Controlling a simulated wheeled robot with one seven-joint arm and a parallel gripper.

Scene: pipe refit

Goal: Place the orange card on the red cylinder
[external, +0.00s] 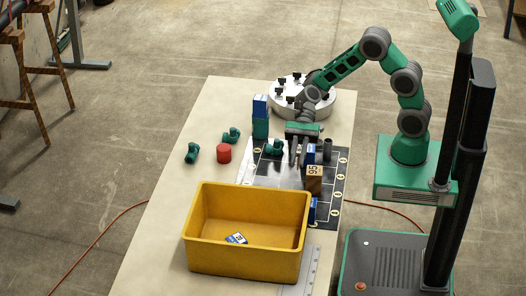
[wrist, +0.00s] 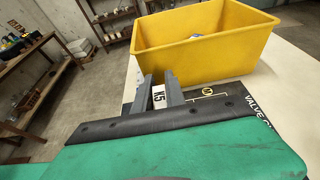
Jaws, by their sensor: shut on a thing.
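The red cylinder (external: 224,153) stands upright on the table, left of the mat and behind the yellow bin, with nothing on top. My gripper (external: 298,160) points down over the dark mat, well to the right of the cylinder; it also shows in the wrist view (wrist: 159,78). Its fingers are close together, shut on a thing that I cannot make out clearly. A white label with black characters (wrist: 158,96) shows between the fingers in the wrist view.
A yellow bin (external: 246,273) stands at the front with a small blue-and-white item inside. A tan block (external: 314,185) and blue boxes stand right beside my gripper. A blue box on a green block (external: 260,128) stands behind-left. Green fittings (external: 192,153) lie near the cylinder.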

